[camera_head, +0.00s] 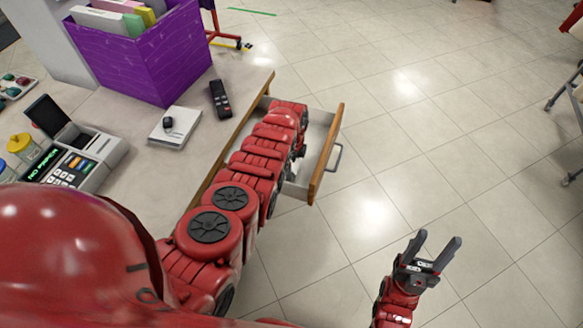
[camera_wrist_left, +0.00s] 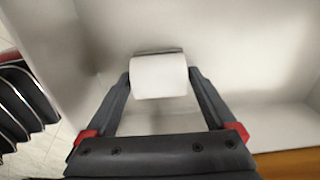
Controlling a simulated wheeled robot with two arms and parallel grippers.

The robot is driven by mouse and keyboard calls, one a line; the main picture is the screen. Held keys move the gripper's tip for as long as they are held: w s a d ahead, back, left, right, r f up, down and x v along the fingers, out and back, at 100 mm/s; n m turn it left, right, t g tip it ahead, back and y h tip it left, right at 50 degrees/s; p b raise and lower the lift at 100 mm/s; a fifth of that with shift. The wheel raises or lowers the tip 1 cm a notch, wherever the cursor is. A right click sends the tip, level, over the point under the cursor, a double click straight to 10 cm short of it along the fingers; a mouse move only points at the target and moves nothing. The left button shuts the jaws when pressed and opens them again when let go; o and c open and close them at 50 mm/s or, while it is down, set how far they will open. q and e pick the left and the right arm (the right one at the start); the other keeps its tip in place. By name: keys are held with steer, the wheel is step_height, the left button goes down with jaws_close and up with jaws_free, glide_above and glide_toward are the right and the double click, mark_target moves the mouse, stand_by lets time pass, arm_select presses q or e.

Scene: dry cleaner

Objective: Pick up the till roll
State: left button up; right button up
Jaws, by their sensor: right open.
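The white till roll (camera_wrist_left: 158,77) lies inside the open drawer, seen in the left wrist view. My left gripper (camera_wrist_left: 160,88) has its fingertips against both ends of the roll, with no clear gap on either side, and looks shut on it. In the head view the left arm reaches into the drawer (camera_head: 328,152) and hides the roll and most of the gripper. My right gripper (camera_head: 430,258) is open and empty, over the floor at the lower right.
The counter (camera_head: 110,178) left of the drawer holds a purple box (camera_head: 145,55), a black remote (camera_head: 220,98), a white pad (camera_head: 174,127) with a small dark item on it, and a payment terminal (camera_head: 75,160). The drawer's wooden front (camera_head: 327,155) stands out over the floor. The tiled floor to the right is mostly clear.

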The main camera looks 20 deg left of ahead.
arm_select(q)
steer(key=c, duration=1.1)
